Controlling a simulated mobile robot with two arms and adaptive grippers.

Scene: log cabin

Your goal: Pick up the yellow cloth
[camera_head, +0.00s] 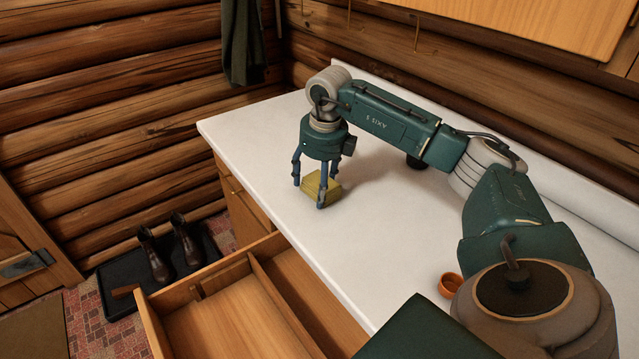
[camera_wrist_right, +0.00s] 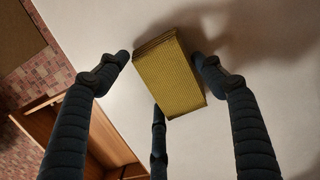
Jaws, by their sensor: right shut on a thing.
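The yellow cloth (camera_head: 313,184) is a folded, block-like bundle at the left part of the white counter (camera_head: 390,240). My right gripper (camera_head: 309,195) points down over it with its dark fingers around it, shut on the cloth. In the right wrist view the ribbed cloth (camera_wrist_right: 168,75) sits between the fingertips, with one finger on each side and a third at its lower edge. I cannot tell whether the cloth touches the counter or is slightly raised. My left gripper is not in view.
An open wooden drawer (camera_head: 262,262) juts out below the counter's front edge. A small orange ring-like cup (camera_head: 450,285) stands near my right arm's base. A dark round thing (camera_head: 416,161) sits behind the arm. Boots (camera_head: 155,256) stand on a black floor tray. The counter's middle is clear.

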